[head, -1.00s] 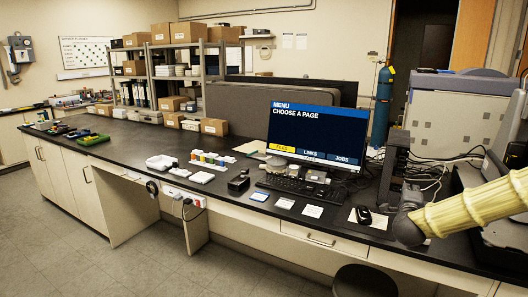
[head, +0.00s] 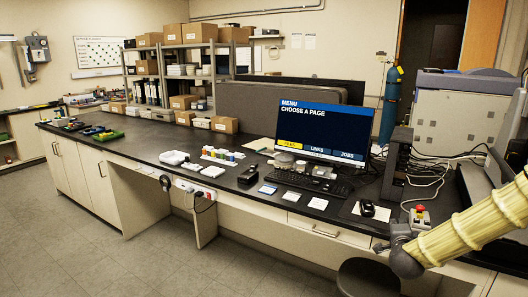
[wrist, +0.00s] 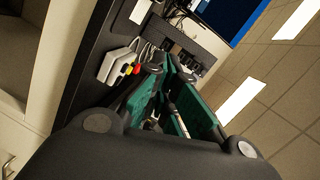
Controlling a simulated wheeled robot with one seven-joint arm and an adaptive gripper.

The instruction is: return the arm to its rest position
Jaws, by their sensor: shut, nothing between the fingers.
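My arm, in a pale yellow ribbed sleeve, enters from the right edge of the head view and ends in a dark grey joint in front of the bench's front edge.
The black bench (head: 135,150) carries a monitor (head: 318,122), keyboard (head: 305,182), mouse (head: 367,208) and a box with a red button (head: 420,217). A stool (head: 368,277) stands below. A grey machine (head: 455,115) is at the back right. The floor at left is clear.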

